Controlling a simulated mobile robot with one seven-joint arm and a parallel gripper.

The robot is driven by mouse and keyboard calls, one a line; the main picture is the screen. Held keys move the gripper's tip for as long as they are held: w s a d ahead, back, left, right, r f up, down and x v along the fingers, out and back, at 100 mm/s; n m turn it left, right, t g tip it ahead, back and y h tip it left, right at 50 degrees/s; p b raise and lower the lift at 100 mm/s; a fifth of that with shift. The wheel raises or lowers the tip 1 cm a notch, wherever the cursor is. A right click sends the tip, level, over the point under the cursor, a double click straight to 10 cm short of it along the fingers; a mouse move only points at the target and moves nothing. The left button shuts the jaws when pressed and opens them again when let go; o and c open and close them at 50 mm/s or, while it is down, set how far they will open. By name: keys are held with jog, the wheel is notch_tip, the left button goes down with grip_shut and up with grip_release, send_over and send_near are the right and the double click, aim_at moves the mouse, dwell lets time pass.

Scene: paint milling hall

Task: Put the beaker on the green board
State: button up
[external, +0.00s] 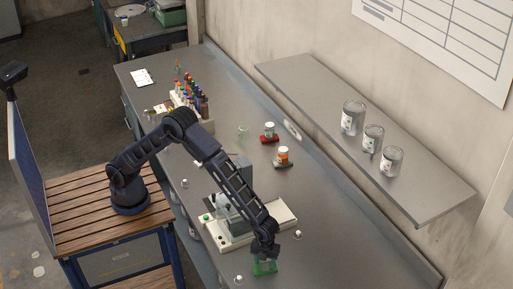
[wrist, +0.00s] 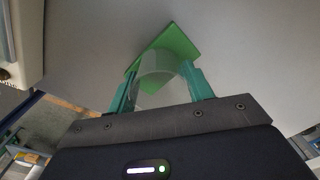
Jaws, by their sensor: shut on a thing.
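The green board (external: 259,269) lies on the grey bench at the near end, below my gripper in the external view. It also shows in the wrist view as a green square (wrist: 181,40) beyond the fingers. My gripper (wrist: 160,88) is shut on a clear glass beaker (wrist: 158,66) held between its two teal fingers. The beaker overlaps part of the board in the wrist view; I cannot tell whether it touches it. In the external view my gripper (external: 264,254) hides most of the beaker.
A white-based machine (external: 232,232) stands just left of my gripper. Small white-topped items (external: 298,235) sit nearby. Red (external: 269,130) and orange-white (external: 283,155) jars stand farther back, with a rack of bottles (external: 188,100). A wall shelf (external: 345,140) holds cans. The bench right of the board is clear.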

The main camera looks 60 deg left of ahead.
jog(key=o, duration=0.9)
jog(key=shift+f, duration=0.1)
jog(key=shift+o, duration=0.2)
notch_tip(320, 180, up, 12)
jog(key=w+a+r+n+t, duration=0.15)
jog(key=a+r+n, duration=0.25)
jog(key=a+r, duration=0.55)
jog(key=w+a+r+n, duration=0.2)
jog(key=a+r+n, duration=0.2)
jog(key=a, duration=1)
jog(key=w+a+r+n+t, duration=0.15)
jog(key=a+r+n, duration=0.35)
jog(key=a, duration=0.7)
jog(key=s+a+r+n, duration=0.2)
jog(key=s+a+n, duration=0.4)
jog(key=a, duration=0.7)
jog(key=s+a+r+n, duration=0.2)
jog(key=s+a+n, duration=0.2)
jog(key=s+a, duration=0.6)
jog(key=s+a+f+n+t, duration=0.1)
jog(key=s+a+f+n, duration=0.2)
jog(key=a, duration=0.4)
jog(key=shift+s+a+n+t, duration=0.3)
jog(key=shift+s+n, duration=0.2)
jog(key=shift+s, duration=0.6)
